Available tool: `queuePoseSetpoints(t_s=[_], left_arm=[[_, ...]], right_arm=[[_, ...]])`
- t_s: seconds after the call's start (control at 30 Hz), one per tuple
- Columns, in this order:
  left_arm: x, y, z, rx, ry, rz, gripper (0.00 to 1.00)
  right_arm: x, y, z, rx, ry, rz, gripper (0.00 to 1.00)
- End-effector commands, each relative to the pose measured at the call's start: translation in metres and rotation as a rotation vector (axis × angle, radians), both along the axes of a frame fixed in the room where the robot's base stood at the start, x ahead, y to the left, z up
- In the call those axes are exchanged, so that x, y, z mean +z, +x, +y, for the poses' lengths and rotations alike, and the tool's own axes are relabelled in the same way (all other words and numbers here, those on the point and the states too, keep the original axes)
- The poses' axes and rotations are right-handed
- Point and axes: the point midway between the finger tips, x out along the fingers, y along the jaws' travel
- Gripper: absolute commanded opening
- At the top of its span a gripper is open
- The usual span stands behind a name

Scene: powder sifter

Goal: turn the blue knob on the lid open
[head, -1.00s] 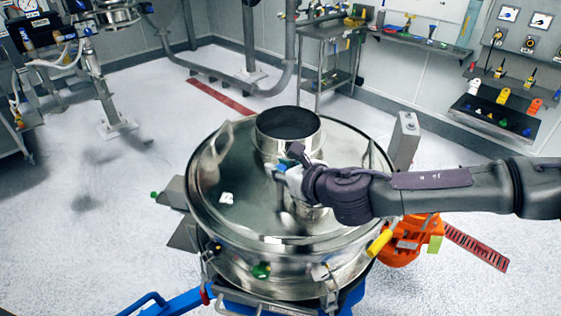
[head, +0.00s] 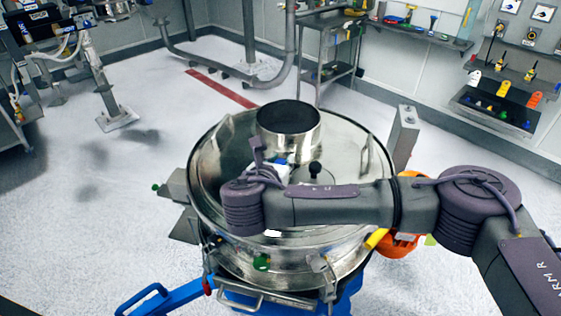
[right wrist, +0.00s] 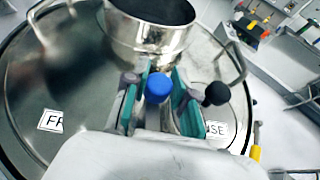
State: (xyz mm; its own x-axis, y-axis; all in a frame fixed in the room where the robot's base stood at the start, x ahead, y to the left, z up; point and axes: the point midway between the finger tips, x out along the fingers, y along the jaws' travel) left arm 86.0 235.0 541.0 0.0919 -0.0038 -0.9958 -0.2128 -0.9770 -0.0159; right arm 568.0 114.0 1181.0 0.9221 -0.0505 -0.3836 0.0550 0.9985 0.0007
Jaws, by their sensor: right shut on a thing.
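The round steel lid (head: 352,138) lies on the sifter drum, and it fills much of the right wrist view (right wrist: 75,95). The blue knob (right wrist: 158,86) sits between the teal-padded fingers of my right gripper (right wrist: 158,100), close to the open steel pipe neck (right wrist: 150,35). My right gripper is shut on the knob. In the head view my right gripper (head: 272,164) is over the lid just below the neck (head: 288,130), and my wrist hides most of the knob. My left gripper is not in view.
A black ball-topped handle (head: 315,168) stands on the lid right of my gripper and close to my fingers. White labels lie on the lid. An orange device (head: 400,244) is at the drum's right. The floor to the left is clear.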

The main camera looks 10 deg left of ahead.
Motion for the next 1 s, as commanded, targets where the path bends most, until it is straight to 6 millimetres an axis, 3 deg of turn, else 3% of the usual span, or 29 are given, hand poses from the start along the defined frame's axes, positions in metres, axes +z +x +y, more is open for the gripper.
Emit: queuePoseSetpoints(t_s=[0.3,0.87,0.9,1.0], left_arm=[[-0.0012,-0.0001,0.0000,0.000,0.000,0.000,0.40],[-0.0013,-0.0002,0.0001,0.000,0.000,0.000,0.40],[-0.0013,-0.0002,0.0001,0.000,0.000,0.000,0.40],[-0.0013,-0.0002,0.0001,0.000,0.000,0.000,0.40]], right_arm=[[-0.0001,0.0001,0.0003,-0.128,0.000,-0.001,0.00],[0.0003,0.0008,-0.0005,-0.155,0.000,-0.002,0.00],[0.0003,0.0008,-0.0005,-0.155,0.000,-0.002,0.31],[0.0003,0.0009,-0.0004,-0.154,0.000,-0.002,0.48]])
